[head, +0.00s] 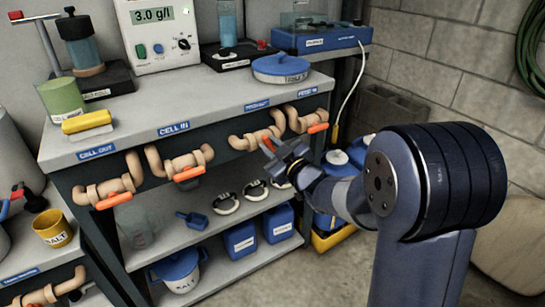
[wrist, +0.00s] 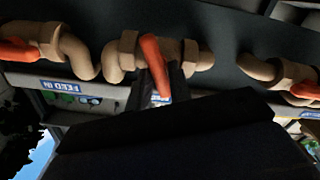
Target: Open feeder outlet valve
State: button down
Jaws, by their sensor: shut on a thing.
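The held valve (head: 255,139) is the third from the left along the bench front, a tan pipe with an orange lever (head: 267,143). Its blue label (head: 257,105) is too small to read in the head view. My gripper (head: 280,152) is shut on the lever, just in front of the valve. In the wrist view the lever (wrist: 152,58) runs down from the valve body between the dark fingers (wrist: 160,85), across the pipe line. Its lower end and most of the label behind are partly hidden by the gripper.
The FEED IN valve (head: 313,127) is close on the right. The CELL IN valve (head: 185,165) and CELL OUT valve (head: 110,193) are to the left, with orange levers. The lower shelf (head: 215,265) holds blue containers.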

jog(key=n+b, duration=0.4)
jog(key=shift+s+a+f, duration=0.1)
jog(key=shift+f, duration=0.25)
jog(key=n+b, duration=0.7)
jog(key=n, duration=0.2)
jog(key=shift+a, duration=0.1)
jog(key=shift+b, duration=0.3)
jog(key=c, duration=1.4)
grip_release()
